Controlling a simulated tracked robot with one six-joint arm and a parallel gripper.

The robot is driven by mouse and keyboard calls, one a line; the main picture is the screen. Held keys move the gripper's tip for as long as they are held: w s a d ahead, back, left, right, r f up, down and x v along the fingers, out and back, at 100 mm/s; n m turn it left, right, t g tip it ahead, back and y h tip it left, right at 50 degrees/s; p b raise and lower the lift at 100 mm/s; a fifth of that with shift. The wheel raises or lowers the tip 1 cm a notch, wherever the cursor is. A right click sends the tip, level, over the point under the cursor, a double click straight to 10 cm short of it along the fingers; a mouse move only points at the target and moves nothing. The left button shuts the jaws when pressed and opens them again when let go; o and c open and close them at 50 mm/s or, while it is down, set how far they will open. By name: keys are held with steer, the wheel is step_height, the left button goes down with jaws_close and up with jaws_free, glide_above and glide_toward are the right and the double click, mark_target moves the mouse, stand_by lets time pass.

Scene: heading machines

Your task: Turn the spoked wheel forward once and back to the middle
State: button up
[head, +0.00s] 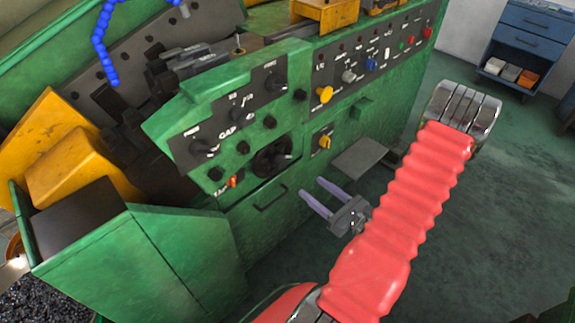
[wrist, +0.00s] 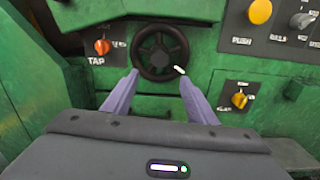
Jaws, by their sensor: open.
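The spoked wheel (head: 271,158) is a small black handwheel on the green machine's front panel, low beside the orange knob. In the wrist view the wheel (wrist: 161,51) shows ahead, with a white handle or mark at its lower right. My gripper (head: 315,194) is open and empty, with two pale purple fingers pointing at the machine, in front of and below the wheel in the head view. In the wrist view the fingers (wrist: 158,79) stand apart on either side of the wheel's lower part. I cannot tell the exact gap to the wheel; no contact shows.
An orange TAP knob (wrist: 102,46) sits left of the wheel, and a yellow knob (wrist: 239,100) sits lower right. A drawer-like handle (head: 270,199) is below the wheel. A grey plate (head: 359,158) juts out at right. The floor (head: 470,235) on the right is clear.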

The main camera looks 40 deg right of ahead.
mark_target(285, 165)
steer(key=shift+w+a, duration=0.15)
steer(key=shift+w, duration=3.35)
steer(key=shift+w+a, duration=0.1)
steer(key=shift+w, duration=3.35)
steer(key=shift+c, duration=0.7)
jaws_close()
steer(key=shift+d, duration=0.45)
steer(key=shift+a, duration=0.15)
steer(key=shift+s, duration=0.1)
